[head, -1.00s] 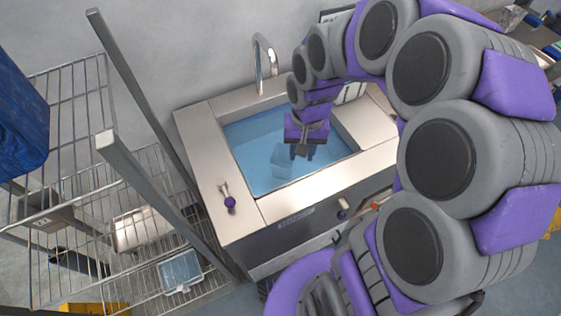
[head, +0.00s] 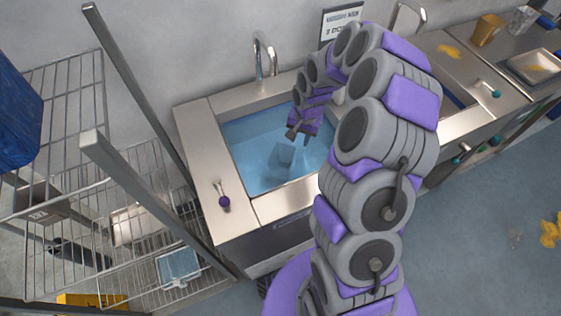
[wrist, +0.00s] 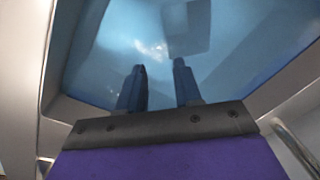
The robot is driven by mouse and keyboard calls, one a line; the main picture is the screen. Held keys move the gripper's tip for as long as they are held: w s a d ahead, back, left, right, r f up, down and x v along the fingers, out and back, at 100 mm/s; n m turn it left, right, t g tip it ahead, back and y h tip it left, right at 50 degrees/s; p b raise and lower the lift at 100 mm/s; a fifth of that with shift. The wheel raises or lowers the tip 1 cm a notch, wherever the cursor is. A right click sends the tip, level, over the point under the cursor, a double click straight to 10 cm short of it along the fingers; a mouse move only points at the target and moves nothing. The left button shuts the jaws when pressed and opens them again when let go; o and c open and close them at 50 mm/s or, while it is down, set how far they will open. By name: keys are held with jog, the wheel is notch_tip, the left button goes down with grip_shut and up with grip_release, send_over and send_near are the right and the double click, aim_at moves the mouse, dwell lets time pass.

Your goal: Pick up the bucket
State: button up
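A pale blue box-like shape (head: 283,156), which may be the bucket, sits in the blue water of the sink basin (head: 245,178). The water blurs its outline, and I cannot make out a handle. In the wrist view a blurred squarish shape (wrist: 186,28) shows beyond the fingers. My gripper (head: 298,136) is over the basin, just above and right of the box-like shape in the head view. In the wrist view my gripper (wrist: 158,80) has its two fingers apart with nothing between them.
A tap (head: 262,60) rises behind the basin. A purple-knobbed lever (head: 223,200) is on the left rim. A wire rack (head: 75,130) with metal posts stands close on the left. More counter with a yellow cup (head: 487,30) is at right.

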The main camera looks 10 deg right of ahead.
jog(key=shift+w+a+f+b, duration=0.25)
jog(key=shift+f+b, duration=0.5)
jog(key=shift+f, duration=2.15)
jog(key=shift+w+a+f+b, duration=0.1)
jog(key=shift+a+f+b, duration=0.45)
jog(key=shift+f, duration=2.3)
jog(key=shift+w+a+f+b, duration=0.2)
jog(key=shift+f+b, duration=0.7)
jog(key=shift+f, duration=2)
jog(key=shift+c, duration=0.5)
grip_shut()
